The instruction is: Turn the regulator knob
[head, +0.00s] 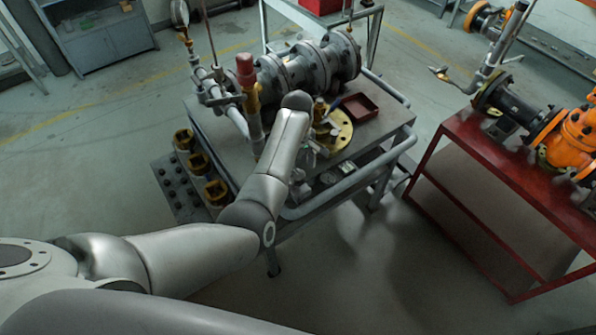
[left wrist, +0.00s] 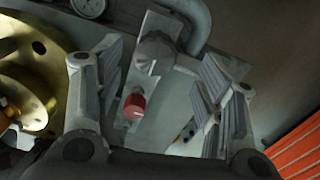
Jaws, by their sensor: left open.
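In the left wrist view a small red knob (left wrist: 134,106) sits on a grey metal fitting (left wrist: 158,52); I take it for the regulator knob. My left gripper (left wrist: 158,95) is open, with one ribbed finger on each side of the fitting and knob. The fingers look apart from the knob, and nothing is held. In the head view my left gripper (head: 308,156) is partly hidden by my wrist, over the near right part of the grey workbench (head: 398,119). The knob cannot be made out there. My right gripper is not in view.
A gold flange (head: 341,131) lies beside my gripper, with a red tray (head: 358,108) beyond it. A large grey valve assembly (head: 305,68) stands at the back of the bench. A grey pipe rail (head: 345,185) runs along the near edge. A red table (head: 480,152) with an orange valve stands right.

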